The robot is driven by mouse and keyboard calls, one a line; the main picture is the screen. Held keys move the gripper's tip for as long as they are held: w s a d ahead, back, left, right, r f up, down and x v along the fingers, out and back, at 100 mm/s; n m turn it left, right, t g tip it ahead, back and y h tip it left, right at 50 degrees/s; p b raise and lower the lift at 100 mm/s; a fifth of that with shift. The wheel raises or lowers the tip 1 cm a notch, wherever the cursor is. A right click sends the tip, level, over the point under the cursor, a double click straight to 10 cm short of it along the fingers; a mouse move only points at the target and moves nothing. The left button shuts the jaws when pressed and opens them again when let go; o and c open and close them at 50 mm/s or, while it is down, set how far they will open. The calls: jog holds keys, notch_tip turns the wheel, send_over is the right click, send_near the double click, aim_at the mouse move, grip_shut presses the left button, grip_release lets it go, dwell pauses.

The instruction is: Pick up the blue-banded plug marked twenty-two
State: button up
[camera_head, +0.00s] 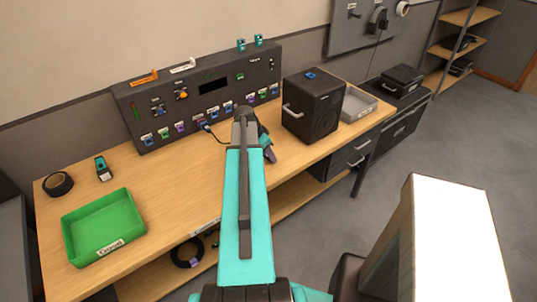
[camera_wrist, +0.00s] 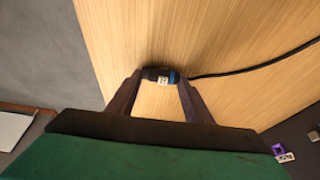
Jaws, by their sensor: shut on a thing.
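A dark plug with a blue band (camera_wrist: 160,75) sits between the fingertips of my gripper (camera_wrist: 158,82) in the wrist view. In the head view my gripper (camera_head: 268,152) is over the bench in front of the fader panel (camera_head: 205,92), and my arm hides the plug there.
A green tray (camera_head: 104,227) is at the bench's left, with a tape roll (camera_head: 58,184) and a teal-and-black device (camera_head: 103,168) nearby. A black box with a handle (camera_head: 314,106) stands right of my gripper, a grey tray (camera_head: 359,106) beyond it. Bench between green tray and arm is clear.

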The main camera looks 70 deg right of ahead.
jog(key=shift+r, duration=0.1)
jog(key=shift+r+b, duration=0.95)
jog(key=shift+r, duration=0.65)
jog(key=s+a+b, duration=0.1)
jog(key=a, duration=0.2)
jog(key=s+a+b, duration=0.1)
jog(key=s+a, duration=0.1)
jog(key=a, duration=0.1)
jog(key=s+a+r+b, duration=0.1)
jog(key=a, duration=0.3)
jog(key=shift+s, duration=0.35)
jog(key=b, duration=0.2)
jog(key=shift+d+f+b, duration=0.1)
jog(key=shift+f+b, duration=0.05)
jog(key=shift+b, duration=0.15)
jog(key=b, duration=0.4)
jog(key=a+b, duration=0.1)
jog(key=b, duration=0.3)
jog(key=shift+s+a+b, duration=0.25)
jog(key=shift+s+b, duration=0.05)
jog(key=shift+s, duration=0.05)
